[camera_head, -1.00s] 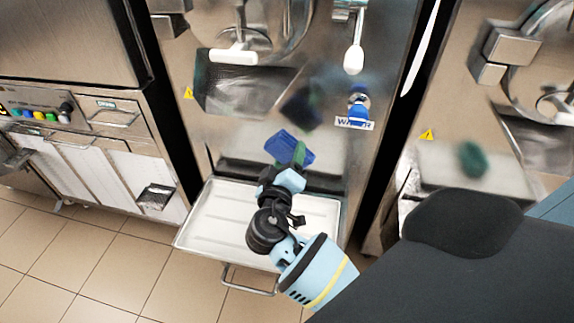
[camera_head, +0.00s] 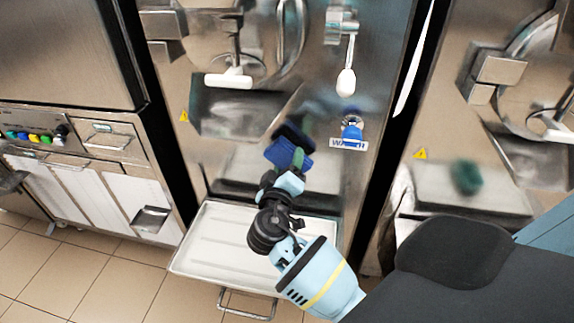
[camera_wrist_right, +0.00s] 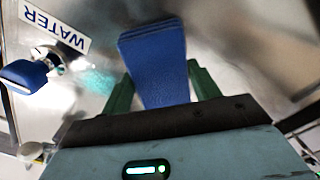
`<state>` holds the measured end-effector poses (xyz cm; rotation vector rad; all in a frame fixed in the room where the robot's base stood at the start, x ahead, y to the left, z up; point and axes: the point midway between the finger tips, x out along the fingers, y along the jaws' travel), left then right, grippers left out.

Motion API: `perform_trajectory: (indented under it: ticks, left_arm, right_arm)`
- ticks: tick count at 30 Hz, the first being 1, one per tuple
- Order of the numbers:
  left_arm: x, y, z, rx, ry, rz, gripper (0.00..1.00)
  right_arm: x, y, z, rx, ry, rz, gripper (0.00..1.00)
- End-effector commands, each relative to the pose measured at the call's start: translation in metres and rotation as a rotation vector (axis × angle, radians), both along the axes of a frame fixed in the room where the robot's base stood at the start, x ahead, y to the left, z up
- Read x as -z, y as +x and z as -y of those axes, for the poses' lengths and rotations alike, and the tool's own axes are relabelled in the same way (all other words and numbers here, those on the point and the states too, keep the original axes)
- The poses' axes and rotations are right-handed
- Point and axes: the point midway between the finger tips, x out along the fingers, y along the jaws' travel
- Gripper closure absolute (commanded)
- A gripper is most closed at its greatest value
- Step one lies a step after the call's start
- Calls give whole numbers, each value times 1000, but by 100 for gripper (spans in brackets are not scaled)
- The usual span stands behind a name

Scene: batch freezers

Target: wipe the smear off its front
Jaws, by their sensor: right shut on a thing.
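My right gripper (camera_head: 283,175) is shut on a blue pad (camera_head: 290,155) in front of the middle freezer's steel front (camera_head: 235,155). In the right wrist view, the pad (camera_wrist_right: 156,62) stands out between the green fingers (camera_wrist_right: 158,92). The pad is close to the panel, near its dark reflection; I cannot tell whether they touch. A faint teal patch (camera_wrist_right: 98,80) shows beside the blue tap in the wrist view; I cannot tell if it is smear or reflection. A dark green blotch (camera_head: 467,177) shows on the right-hand freezer's front. My left gripper is not in view.
A blue tap (camera_head: 352,131) with a WATER label (camera_head: 348,143) sits right of the pad. A white-handled lever (camera_head: 346,82) hangs above it. A pale tray (camera_head: 205,250) juts out below my right arm. A counter (camera_head: 85,165) stands at the left.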

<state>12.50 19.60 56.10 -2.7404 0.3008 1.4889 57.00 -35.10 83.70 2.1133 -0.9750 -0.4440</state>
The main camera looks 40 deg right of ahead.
Motion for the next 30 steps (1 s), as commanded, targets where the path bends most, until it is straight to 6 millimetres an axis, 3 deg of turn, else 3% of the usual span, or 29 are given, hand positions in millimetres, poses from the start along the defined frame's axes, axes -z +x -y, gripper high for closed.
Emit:
perform_trajectory:
  ticks: [30]
  left_arm:
    - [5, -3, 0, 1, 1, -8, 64]
  right_arm:
    - [0, 8, 10, 1, 0, 1, 64]
